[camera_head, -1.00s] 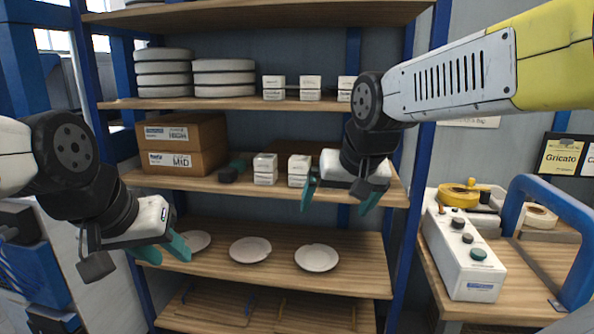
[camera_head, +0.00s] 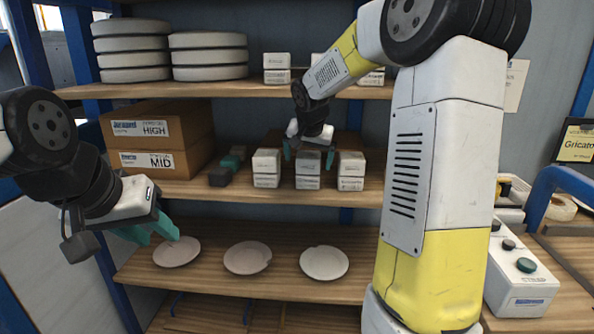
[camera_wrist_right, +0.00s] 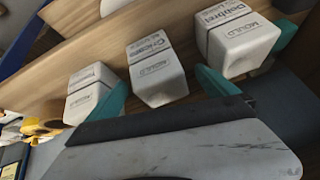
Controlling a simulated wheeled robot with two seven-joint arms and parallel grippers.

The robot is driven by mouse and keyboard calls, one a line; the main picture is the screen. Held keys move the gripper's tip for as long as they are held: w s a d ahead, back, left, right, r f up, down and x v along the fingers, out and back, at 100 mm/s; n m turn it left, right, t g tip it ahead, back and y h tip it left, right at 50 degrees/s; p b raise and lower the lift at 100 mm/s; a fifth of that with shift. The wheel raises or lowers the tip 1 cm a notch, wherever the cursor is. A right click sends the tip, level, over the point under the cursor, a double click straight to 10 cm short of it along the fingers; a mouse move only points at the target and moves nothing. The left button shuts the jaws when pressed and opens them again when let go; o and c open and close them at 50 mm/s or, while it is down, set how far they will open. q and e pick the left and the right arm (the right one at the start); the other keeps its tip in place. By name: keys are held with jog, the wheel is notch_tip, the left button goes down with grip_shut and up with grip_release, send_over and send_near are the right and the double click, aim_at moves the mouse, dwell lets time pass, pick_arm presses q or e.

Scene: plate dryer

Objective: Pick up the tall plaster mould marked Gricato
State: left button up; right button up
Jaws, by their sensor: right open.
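Three white plaster moulds, each with a seam, stand in a row on the middle shelf. The middle mould (camera_head: 307,170) has a label that seems to read Gricato in the right wrist view (camera_wrist_right: 158,80). My right gripper (camera_head: 308,154) is open in front of the middle mould. In the right wrist view its teal fingers (camera_wrist_right: 163,92) are apart, with the middle mould beyond the gap and nothing held. My left gripper (camera_head: 152,231) is open and empty in front of the lower shelf, near the leftmost plate.
The neighbouring moulds (camera_head: 266,167) (camera_head: 350,170) stand close on either side, with narrow gaps. Cardboard boxes (camera_head: 155,135) and small dark blocks (camera_head: 228,168) are to the left. The shelf above (camera_head: 225,90) carries discs and small moulds. Plates (camera_head: 247,257) lie below.

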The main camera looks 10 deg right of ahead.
jog(key=shift+x, duration=1.45)
grip_shut()
